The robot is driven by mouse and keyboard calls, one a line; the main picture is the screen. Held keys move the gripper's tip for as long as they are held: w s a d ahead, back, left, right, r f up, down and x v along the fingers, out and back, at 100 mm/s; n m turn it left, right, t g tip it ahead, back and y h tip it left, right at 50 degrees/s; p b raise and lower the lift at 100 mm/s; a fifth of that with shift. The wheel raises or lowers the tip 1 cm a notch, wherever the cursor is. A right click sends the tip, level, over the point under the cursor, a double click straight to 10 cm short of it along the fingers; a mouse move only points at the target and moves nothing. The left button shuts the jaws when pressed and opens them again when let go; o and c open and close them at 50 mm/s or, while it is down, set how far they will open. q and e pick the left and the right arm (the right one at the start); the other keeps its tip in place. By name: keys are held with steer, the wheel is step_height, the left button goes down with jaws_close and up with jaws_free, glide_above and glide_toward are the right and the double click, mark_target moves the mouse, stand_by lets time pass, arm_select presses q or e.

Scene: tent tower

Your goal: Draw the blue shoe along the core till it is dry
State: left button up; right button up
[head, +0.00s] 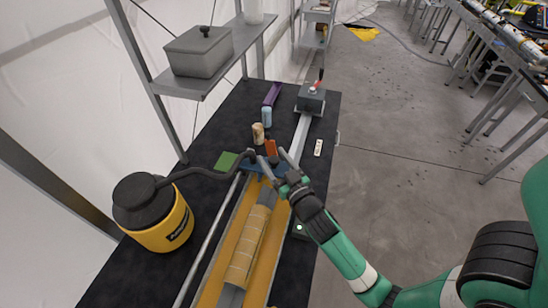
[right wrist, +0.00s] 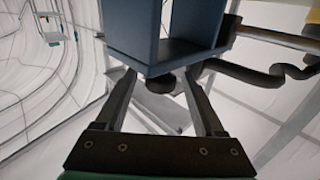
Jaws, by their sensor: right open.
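The blue shoe (head: 257,169) sits at the far end of the yellow tray, by the end of a dark hose. In the right wrist view the shoe (right wrist: 160,30) is a blue, box-like, open-sided piece just ahead of my fingers. The tan core (head: 247,243) lies lengthwise in the tray; whether its surface is wet or dry I cannot tell. My right gripper (head: 273,162) is open at the shoe; its fingers (right wrist: 158,76) stand apart, and a dark round knob shows between them. Contact with the shoe is unclear. My left gripper is not in view.
A yellow vacuum-like canister (head: 160,222) stands left of the tray (head: 268,262); its dark hose (head: 205,172) runs to the shoe. A shelf (head: 190,83) overhangs the left.

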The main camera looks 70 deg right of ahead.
jaws_close()
stand_by(1.4)
